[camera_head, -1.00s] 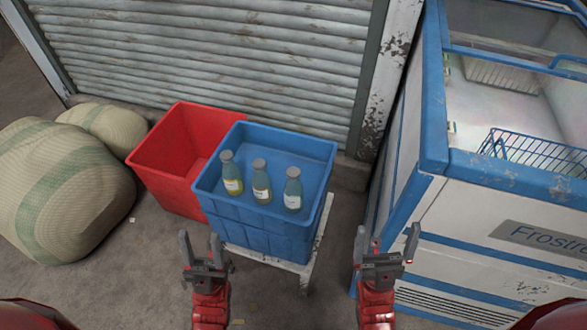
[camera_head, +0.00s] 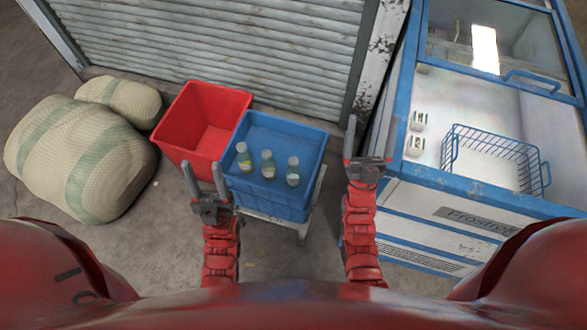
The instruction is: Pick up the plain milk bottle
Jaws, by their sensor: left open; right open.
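Three small bottles with grey caps and pale labels stand upright in a row in the blue crate (camera_head: 270,200): a left bottle (camera_head: 244,160), a middle bottle (camera_head: 268,166) and a right bottle (camera_head: 293,173). The left and middle ones look yellowish near the bottom; the right one looks paler. Their label text is too small to read, so I cannot tell surely which is plain. My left gripper (camera_head: 203,168) is open and empty, left of the blue crate. My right gripper (camera_head: 371,127) is open and empty, right of the crate, by the freezer.
A red crate (camera_head: 176,140) stands left of the blue one, which rests on a low white stand (camera_head: 304,222). Stuffed sacks (camera_head: 85,165) lie further left. A freezer (camera_head: 480,203) stands at right, with a wire basket (camera_head: 495,165) and two small white items (camera_head: 416,133) inside. A shutter closes the back.

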